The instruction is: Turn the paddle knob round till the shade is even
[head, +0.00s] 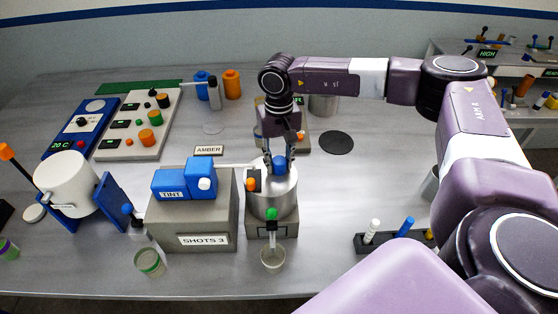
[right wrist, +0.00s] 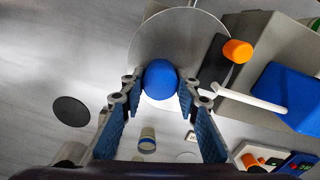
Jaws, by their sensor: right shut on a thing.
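The paddle knob is a round blue ball on top of the metal pot; it shows in the head view (head: 279,166) and in the right wrist view (right wrist: 160,79). My right gripper (head: 279,158) comes down from above, its two fingers on either side of the knob and shut on it. The grey pot (head: 272,205) stands on a grey block, with a green-topped tap at its front. In the right wrist view the pot's top (right wrist: 160,30) looks plain grey; I cannot make out the shade inside. My left gripper is not in view.
A blue TINT unit (head: 184,182) on a SHOTS 3 block stands left of the pot, its white spout reaching to the pot. A clear cup (head: 272,258) sits below the tap. An AMBER card (head: 208,150) lies behind. A dark disc (head: 337,143) lies right, with bare table around.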

